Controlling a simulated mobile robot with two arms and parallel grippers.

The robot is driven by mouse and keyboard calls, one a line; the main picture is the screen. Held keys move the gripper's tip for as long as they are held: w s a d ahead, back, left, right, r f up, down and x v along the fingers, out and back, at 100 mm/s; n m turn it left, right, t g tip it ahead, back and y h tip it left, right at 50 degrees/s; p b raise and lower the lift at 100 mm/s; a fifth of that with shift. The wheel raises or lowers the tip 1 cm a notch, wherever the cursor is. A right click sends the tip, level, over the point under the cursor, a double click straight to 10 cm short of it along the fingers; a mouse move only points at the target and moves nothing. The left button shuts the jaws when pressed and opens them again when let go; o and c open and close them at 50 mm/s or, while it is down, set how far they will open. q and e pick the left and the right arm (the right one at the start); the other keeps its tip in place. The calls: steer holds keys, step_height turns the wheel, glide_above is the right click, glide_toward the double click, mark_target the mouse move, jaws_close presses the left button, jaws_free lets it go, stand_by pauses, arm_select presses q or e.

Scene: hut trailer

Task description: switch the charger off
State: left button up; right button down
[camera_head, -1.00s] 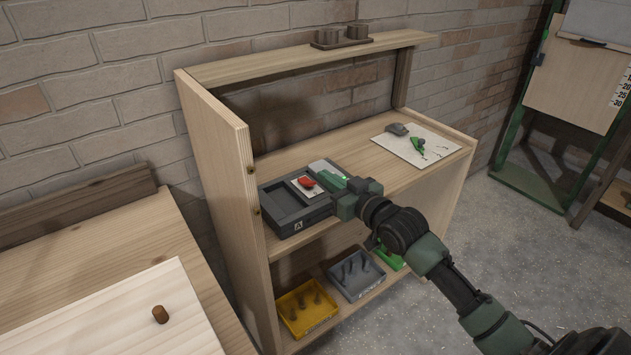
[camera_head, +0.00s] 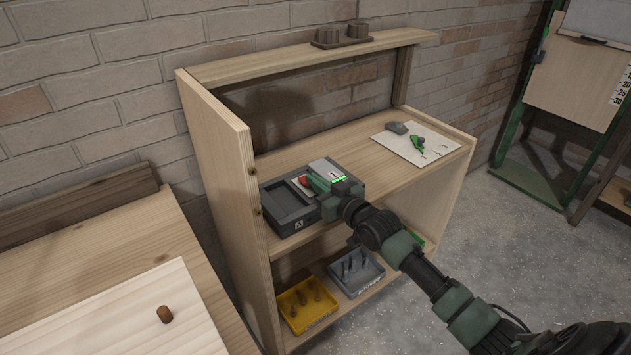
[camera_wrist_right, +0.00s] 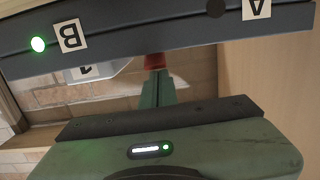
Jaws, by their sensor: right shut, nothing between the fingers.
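The charger (camera_head: 287,222) is a dark grey box on the middle shelf, with an empty bay by label A and a battery (camera_head: 326,170) marked 1 on its other side. Its red switch (camera_head: 304,182) sits between the two bays, partly covered by my right gripper (camera_head: 312,181). In the right wrist view, the shut, empty fingertips of the right gripper (camera_wrist_right: 157,78) are at the red switch (camera_wrist_right: 155,61); I cannot tell whether they press it. A green light (camera_wrist_right: 38,44) glows by label B on the charger (camera_wrist_right: 190,33). My left gripper is not in view.
The wooden shelf unit's side panel (camera_head: 222,175) stands left of the charger. A white board (camera_head: 430,152) with small items lies to the right. Yellow (camera_head: 307,305) and grey (camera_head: 355,272) bins sit below. An upper shelf (camera_head: 300,58) runs above the back.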

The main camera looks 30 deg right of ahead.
steer(key=f+b, duration=0.1)
steer(key=b, duration=0.1)
steer(key=f+t+b, duration=0.1)
steer(key=b, duration=0.2)
steer(key=shift+s+d+f+t, duration=0.1)
steer(key=shift+s+f+t, duration=0.1)
steer(key=shift+s+t, duration=0.15)
steer(key=shift+r+p, duration=0.55)
steer(key=shift+p, duration=0.05)
steer(key=r+p, duration=0.4)
steer(key=r, duration=0.1)
steer(key=shift+w+r, duration=0.1)
steer(key=shift+w, duration=0.1)
steer(key=shift+s+d+f+b, duration=0.15)
steer(key=shift+s+f+b, duration=0.5)
steer(key=shift+s+f, duration=0.6)
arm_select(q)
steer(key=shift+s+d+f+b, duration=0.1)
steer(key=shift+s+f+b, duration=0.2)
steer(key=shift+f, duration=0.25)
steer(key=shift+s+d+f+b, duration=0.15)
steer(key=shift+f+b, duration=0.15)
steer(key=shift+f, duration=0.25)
arm_select(e)
steer(key=s+d+f, duration=0.1)
steer(key=s+f, duration=0.1)
steer(key=s, duration=0.5)
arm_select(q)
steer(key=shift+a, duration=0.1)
